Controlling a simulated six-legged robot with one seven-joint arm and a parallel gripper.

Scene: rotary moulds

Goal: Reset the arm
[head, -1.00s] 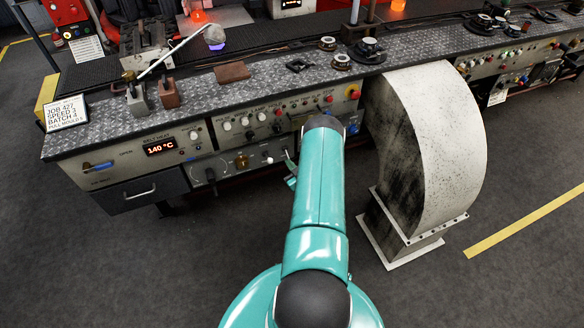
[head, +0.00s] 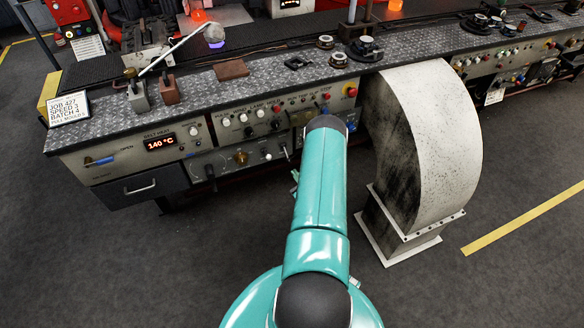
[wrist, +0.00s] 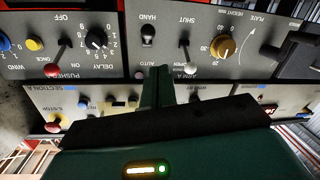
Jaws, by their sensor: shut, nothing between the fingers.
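My gripper (wrist: 156,88) is shut and empty in the wrist view, its two fingers together in front of the control panel. In the head view my arm hides most of it. The lower panel (head: 240,160) shows upside down in the wrist view. There, a white-tipped lever (wrist: 190,66) stands by the lettering "ARM A", with "SHUT" and "AUTO" nearby, just right of my fingertips. A black toggle (wrist: 148,35) marked "HAND" is beyond the fingers. I cannot tell whether the fingers touch the panel.
A black "DELAY" dial (wrist: 96,40), a gold plate-height knob (wrist: 223,47) and a red-tipped lever (wrist: 53,68) are nearby. A large grey duct (head: 435,140) stands right of my arm. The console top (head: 210,95) holds loose tools.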

